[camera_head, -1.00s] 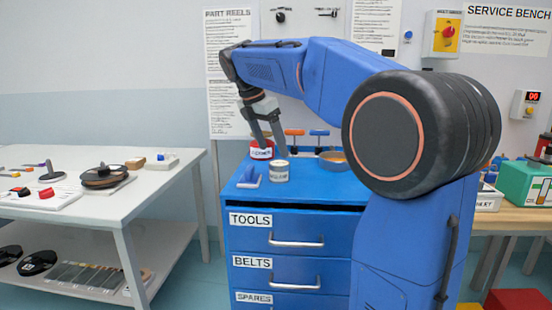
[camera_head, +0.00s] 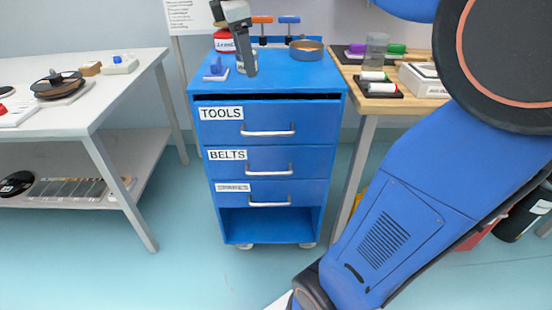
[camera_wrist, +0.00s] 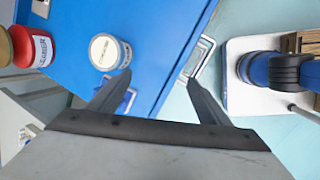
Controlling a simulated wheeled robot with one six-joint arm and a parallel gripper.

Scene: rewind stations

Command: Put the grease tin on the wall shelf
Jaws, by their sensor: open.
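A small tin with a white lid and a pale label, which looks like the grease tin (camera_wrist: 108,52), stands upright on the blue cabinet top. In the head view the tin (camera_head: 240,64) is partly hidden behind a finger of my gripper. My gripper (camera_wrist: 158,77) is open and empty. In the wrist view its left fingertip shows just below and right of the tin, and the tin is not between the fingers. I cannot tell whether they touch. I do not make out the wall shelf in either current view.
On the cabinet (camera_head: 300,75) are a red cleaner can (camera_head: 223,41), a small blue holder (camera_head: 215,70), orange- and blue-handled tools and a copper-coloured bowl (camera_head: 306,48). A white table (camera_head: 130,85) stands left, a wooden bench (camera_head: 350,68) right. Clear floor lies in front.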

